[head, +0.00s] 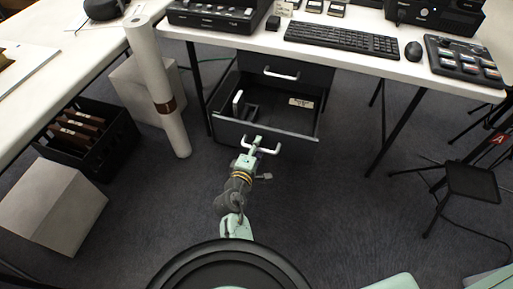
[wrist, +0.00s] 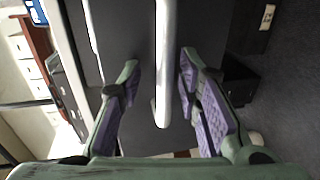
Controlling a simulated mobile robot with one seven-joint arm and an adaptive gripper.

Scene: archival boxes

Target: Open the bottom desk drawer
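The bottom desk drawer (head: 270,136) stands pulled out below the desk, and its inside shows in the head view. Its white bar handle (head: 275,151) is on the drawer front, partly hidden by my gripper (head: 252,146). In the wrist view the handle (wrist: 163,60) runs upright between the two purple-padded fingers of my gripper (wrist: 160,65). The fingers are apart, with a gap visible on both sides of the handle. The grey drawer front (wrist: 128,25) shows behind it.
An upper drawer with a white handle (head: 281,74) is shut above. A white rolled tube (head: 158,85) leans left of the drawer. A black crate (head: 90,135) and a pale box (head: 52,205) stand further left. A stool (head: 472,182) stands right. Carpet right of the drawer is clear.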

